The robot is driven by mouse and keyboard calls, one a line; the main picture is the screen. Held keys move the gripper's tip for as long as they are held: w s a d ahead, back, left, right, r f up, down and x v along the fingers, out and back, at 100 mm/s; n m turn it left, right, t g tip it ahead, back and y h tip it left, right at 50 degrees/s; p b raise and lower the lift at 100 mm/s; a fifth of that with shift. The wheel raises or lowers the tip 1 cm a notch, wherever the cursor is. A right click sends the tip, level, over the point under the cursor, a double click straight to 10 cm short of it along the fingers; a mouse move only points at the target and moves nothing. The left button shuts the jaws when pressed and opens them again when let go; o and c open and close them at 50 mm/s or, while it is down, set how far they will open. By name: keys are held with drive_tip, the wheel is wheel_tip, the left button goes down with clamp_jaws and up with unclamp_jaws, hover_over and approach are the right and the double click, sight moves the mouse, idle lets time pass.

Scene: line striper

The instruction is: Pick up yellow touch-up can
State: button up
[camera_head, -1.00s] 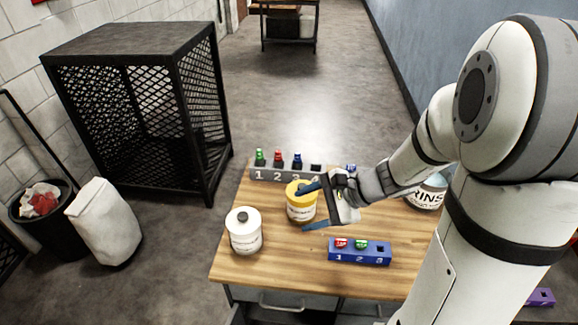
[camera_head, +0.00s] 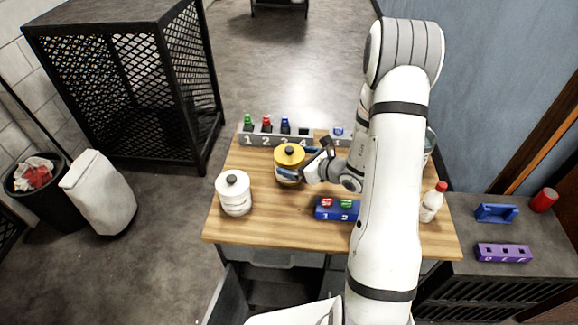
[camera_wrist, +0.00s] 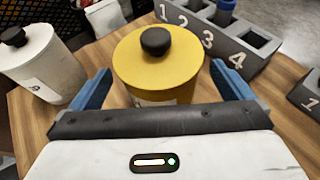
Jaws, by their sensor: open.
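The yellow touch-up can (camera_head: 289,155) stands upright on the wooden table, with a yellow lid and a black knob. It also shows in the wrist view (camera_wrist: 158,62), centred ahead of my gripper. My gripper (camera_head: 300,163) is open, with blue fingers on either side of the can. In the wrist view my gripper's fingers (camera_wrist: 164,85) flank the can's near part, with a gap visible at each side. The can's lower near side is partly hidden by my gripper's body.
A white can (camera_head: 234,190) with a dark knob stands left of the yellow can. A grey numbered rack (camera_head: 262,141) with small bottles lies behind. A blue numbered block (camera_head: 338,209) sits in front, right. A white bottle (camera_head: 431,203) stands at the right table edge.

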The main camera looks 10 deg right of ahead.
drive_tip(key=shift+p+x, duration=0.55)
drive_tip(key=shift+x, duration=1.35)
drive_tip(key=shift+c, duration=0.3)
drive_tip(key=c, duration=1)
